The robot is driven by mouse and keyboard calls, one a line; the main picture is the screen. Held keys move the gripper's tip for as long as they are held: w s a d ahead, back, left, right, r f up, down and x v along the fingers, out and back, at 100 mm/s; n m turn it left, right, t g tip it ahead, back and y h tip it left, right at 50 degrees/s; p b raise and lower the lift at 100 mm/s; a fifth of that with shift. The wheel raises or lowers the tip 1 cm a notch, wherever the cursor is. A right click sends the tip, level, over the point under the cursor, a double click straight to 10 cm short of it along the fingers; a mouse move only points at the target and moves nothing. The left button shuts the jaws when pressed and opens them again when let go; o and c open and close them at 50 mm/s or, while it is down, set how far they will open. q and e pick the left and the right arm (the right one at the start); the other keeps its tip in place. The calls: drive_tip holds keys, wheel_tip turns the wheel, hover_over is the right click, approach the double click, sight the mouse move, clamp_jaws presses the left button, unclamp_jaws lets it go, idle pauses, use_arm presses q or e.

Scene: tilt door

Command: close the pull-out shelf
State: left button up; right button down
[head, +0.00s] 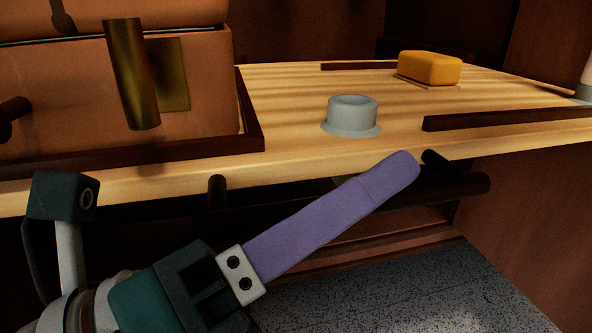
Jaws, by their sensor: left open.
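The pull-out shelf (290,105) looks like the light wooden board across the middle of the head view, with things standing on it. A dark bar handle (455,186) runs below its front edge. How far the shelf stands out cannot be told. My left gripper (398,168) reaches in from the lower left, open and empty. One long purple finger shows; the other is hidden. The finger crosses in front of the handle, its tip near the shelf's front edge. Whether it touches either cannot be told. My right gripper is not in view.
On the board stand a grey round cup (352,116), a yellow block (430,68) and, at left, an orange-brown box (60,95) with a brass handle (133,75). Dark strips (500,119) lie on the board. Below is a speckled grey surface (420,295).

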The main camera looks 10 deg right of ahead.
use_arm(q)
drive_tip(key=shift+s+d, duration=0.1)
drive_tip(key=shift+s, duration=0.1)
drive_tip(key=shift+w, duration=0.15)
drive_tip(key=c, duration=0.5)
clamp_jaws()
drive_tip(key=shift+f, duration=0.15)
idle(0.5)
